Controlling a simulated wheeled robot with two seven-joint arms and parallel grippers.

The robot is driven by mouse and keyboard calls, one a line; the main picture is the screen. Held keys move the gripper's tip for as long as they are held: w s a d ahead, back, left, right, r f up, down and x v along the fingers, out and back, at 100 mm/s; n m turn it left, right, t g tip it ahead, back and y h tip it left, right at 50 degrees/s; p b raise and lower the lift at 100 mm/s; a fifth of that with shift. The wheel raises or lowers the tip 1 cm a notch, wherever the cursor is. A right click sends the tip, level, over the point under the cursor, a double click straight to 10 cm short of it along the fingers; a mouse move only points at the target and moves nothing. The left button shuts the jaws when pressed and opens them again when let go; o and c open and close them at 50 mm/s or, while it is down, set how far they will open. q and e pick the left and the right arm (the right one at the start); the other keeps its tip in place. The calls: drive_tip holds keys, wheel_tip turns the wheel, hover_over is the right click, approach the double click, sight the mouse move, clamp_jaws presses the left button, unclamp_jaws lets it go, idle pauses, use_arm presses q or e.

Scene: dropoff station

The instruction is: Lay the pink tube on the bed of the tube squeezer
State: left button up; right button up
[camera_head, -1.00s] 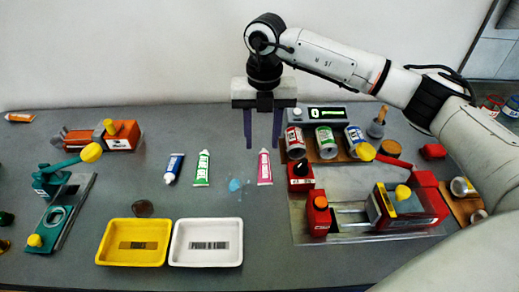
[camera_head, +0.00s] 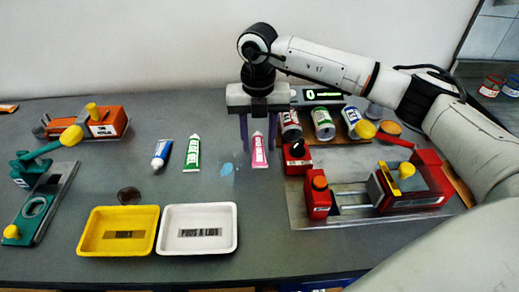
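My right gripper (camera_head: 258,142) is open, pointing down with two dark fingers, one on each side of the tube's far end. Nothing is clamped, and I cannot tell how high the fingertips are above the table. An orange device (camera_head: 90,123) with a yellow knob and a white label stands at the back left; the label seems to begin with "TUBE", so it may be the tube squeezer, but I cannot read it fully. My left gripper is not in view.
A green tube (camera_head: 192,154) and a blue tube (camera_head: 162,154) lie left of the pink one. A yellow tray (camera_head: 84,236) and a white tray (camera_head: 170,240) stand in front. A green lever device (camera_head: 44,214) is far left, a red machine (camera_head: 428,170) at right, cans (camera_head: 323,124) behind.

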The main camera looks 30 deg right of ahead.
sight(259, 149)
drive_tip(key=c, duration=0.7)
drive_tip(key=shift+o, duration=0.2)
drive_tip(key=shift+r+p, duration=1.8)
drive_tip(key=shift+r, duration=0.75)
